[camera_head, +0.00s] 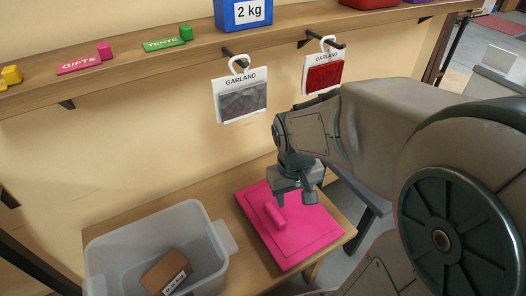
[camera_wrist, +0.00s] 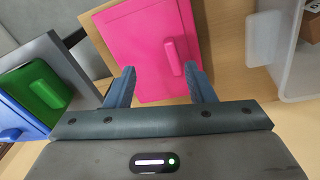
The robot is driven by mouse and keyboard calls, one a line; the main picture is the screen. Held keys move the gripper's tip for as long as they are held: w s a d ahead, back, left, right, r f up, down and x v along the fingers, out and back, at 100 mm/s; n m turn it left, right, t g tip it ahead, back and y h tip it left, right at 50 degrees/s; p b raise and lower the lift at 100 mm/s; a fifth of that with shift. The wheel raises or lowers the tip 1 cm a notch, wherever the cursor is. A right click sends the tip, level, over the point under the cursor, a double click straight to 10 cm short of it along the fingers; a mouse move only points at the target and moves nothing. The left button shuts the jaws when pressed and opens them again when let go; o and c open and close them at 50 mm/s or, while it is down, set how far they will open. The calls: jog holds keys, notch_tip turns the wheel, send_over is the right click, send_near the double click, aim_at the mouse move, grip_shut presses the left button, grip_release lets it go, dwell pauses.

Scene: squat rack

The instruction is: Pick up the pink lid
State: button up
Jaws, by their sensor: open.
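The pink lid (camera_head: 302,234) lies flat on the wooden bench in the head view, right of the clear bin. It has a raised pink handle (camera_head: 275,215) on its top. In the wrist view the lid (camera_wrist: 135,45) is ahead of the fingers, with its handle (camera_wrist: 172,56) upright in the picture between them and nearer the right finger. My gripper (camera_head: 292,199) is over the lid, pointing down, close to the handle. In the wrist view my gripper (camera_wrist: 162,88) is open with nothing between its fingers. The gap between fingertips and handle is hard to judge.
A translucent bin (camera_head: 195,219) holding a brown box (camera_head: 166,272) stands left of the lid. A shelf (camera_head: 130,67) with hanging garland packs (camera_head: 241,98) is above. Green (camera_wrist: 30,88) and blue (camera_wrist: 15,125) lids show at the left of the wrist view.

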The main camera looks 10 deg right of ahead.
aim_at(274, 212)
jog(key=w+f+n, duration=0.1)
jog(key=w+f, duration=0.2)
jog(key=f, duration=0.2)
jog(key=w+a+f, duration=0.1)
jog(key=w+f, duration=0.2)
jog(key=f, duration=0.2)
jog(key=w+f+n+p, duration=0.1)
jog(key=w+f, duration=0.2)
jog(key=f, duration=0.3)
jog(key=shift+w+a+n+g+y, duration=0.25)
jog(key=shift+n+g+y, duration=0.05)
jog(key=shift+g+y, duration=0.1)
notch_tip(274, 212, down, 5)
jog(key=shift+s+f+b, duration=0.1)
jog(key=shift+f+b, duration=0.05)
jog(key=shift+b, duration=1)
grip_shut()
